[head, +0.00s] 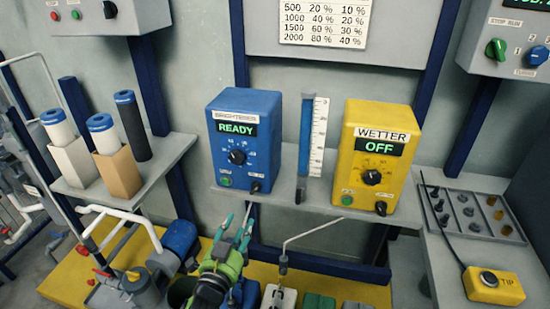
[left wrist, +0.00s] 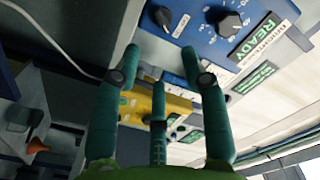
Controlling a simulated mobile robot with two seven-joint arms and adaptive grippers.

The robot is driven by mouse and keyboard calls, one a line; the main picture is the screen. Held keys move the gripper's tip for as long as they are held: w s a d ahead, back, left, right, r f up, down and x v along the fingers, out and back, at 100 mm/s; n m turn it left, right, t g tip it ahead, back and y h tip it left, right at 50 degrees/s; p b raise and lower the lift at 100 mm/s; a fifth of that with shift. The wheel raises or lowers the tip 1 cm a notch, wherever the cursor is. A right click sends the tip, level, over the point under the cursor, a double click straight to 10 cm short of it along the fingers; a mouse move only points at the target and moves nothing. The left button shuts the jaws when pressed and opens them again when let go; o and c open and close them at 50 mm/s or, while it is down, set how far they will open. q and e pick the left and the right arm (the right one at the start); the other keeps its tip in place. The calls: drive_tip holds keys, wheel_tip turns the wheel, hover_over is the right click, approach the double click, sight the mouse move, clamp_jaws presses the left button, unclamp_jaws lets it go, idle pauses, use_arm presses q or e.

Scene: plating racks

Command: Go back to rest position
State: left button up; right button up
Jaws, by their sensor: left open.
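My left gripper (head: 236,236) is in the lower middle of the head view, with its green fingers pointing up toward the shelf below the blue brightener box (head: 265,115). In the left wrist view the fingers (left wrist: 158,85) are spread apart with nothing between them. The blue box (left wrist: 222,22) lies beyond the fingertips, and its display reads READY. The yellow wetter box (head: 383,140) stands to the right and reads OFF; it also shows in the left wrist view (left wrist: 178,104). My right gripper is in neither view.
A blue gauge with a scale (head: 312,135) stands between the boxes. Filter cylinders (head: 102,132) stand on the left shelf, above pipes and a blue pump (head: 182,240). A grey tray with pegs (head: 470,212) and a yellow TIP button box (head: 493,285) are at the right.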

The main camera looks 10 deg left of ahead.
use_arm(q)
drive_tip(key=s+f+n+g+p, duration=0.1)
drive_tip(key=s+f+g, duration=0.4)
drive_tip(key=f, duration=1)
drive_tip(key=s+f+n+g+p, duration=0.1)
drive_tip(key=s+f+g+p, duration=0.15)
drive_tip(key=s+f, duration=0.9)
drive_tip(key=s+a+f+n+g, duration=0.1)
drive_tip(key=s+f+g, duration=0.3)
drive_tip(key=s+f, duration=0.5)
drive_tip(key=s+a+f+n+g+p, duration=0.1)
drive_tip(key=s+f+g, duration=0.4)
drive_tip(key=s, duration=1.3)
wheel_tip(320, 180, down, 5)
drive_tip(key=shift+s+a+r+n+y, duration=0.2)
drive_tip(key=shift+s+a+n+y, duration=0.15)
drive_tip(key=shift+a+n, duration=0.3)
drive_tip(key=shift+o, duration=0.3)
drive_tip(key=shift+g, duration=0.25)
